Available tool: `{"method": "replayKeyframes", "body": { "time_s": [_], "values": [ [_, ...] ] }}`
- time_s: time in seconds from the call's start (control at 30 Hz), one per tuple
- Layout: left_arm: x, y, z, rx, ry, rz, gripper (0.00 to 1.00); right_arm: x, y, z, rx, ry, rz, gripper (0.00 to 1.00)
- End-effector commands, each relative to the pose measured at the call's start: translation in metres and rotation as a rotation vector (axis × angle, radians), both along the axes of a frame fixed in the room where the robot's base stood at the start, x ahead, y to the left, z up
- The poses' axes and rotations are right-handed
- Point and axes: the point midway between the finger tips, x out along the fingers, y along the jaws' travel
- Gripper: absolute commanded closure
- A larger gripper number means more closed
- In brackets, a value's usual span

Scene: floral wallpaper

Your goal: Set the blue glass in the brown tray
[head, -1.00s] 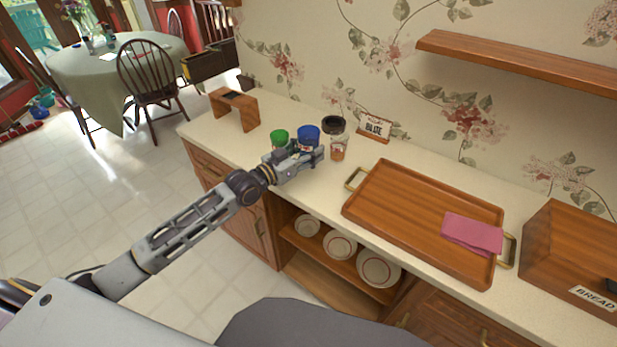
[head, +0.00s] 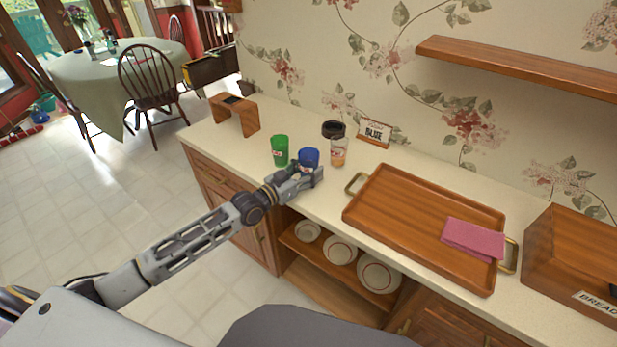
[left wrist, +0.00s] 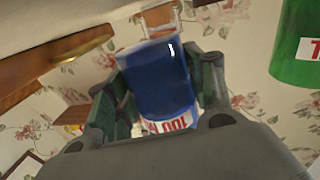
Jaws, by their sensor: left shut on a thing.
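The blue glass (head: 309,157) is between the fingers of my left gripper (head: 312,173), near the counter's front edge. In the left wrist view the blue glass (left wrist: 158,80) sits between both fingers, with a white label with red letters low on it; the gripper is shut on it. In the head view the gripper hides its lower part, so I cannot tell how far it is from the counter. The brown tray (head: 385,235) lies to the right on the counter, with brass handles. My right gripper is not in view.
A green glass (head: 280,151) stands just left of the blue one. A pink cloth (head: 474,240) lies at the tray's right end. A bread box (head: 570,255) stands beyond. The tray's left part is bare.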

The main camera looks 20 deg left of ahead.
Motion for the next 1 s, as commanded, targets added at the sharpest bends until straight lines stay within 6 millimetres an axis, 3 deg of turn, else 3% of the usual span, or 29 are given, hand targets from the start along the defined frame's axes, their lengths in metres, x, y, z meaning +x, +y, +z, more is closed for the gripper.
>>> {"method": "replayKeyframes", "body": {
  "time_s": [0.23, 0.77, 0.8, 0.97, 1.0],
  "values": [
    [0.0, 0.0, -0.023, 0.0, -0.001, 0.001, 0.82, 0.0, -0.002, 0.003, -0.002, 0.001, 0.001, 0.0],
    [0.0, 0.0, -0.03, -0.001, -0.002, 0.0, 0.82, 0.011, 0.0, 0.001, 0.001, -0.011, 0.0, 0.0],
    [0.0, 0.0, -0.032, -0.001, 0.001, 0.0, 0.46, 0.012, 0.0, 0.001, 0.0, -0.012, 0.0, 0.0],
    [0.0, 0.0, -0.031, -0.001, 0.001, 0.0, 0.26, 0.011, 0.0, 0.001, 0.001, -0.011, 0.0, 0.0],
    [0.0, 0.0, -0.031, -0.001, 0.001, 0.0, 0.26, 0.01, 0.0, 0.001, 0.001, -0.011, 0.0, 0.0]
  ]
}}
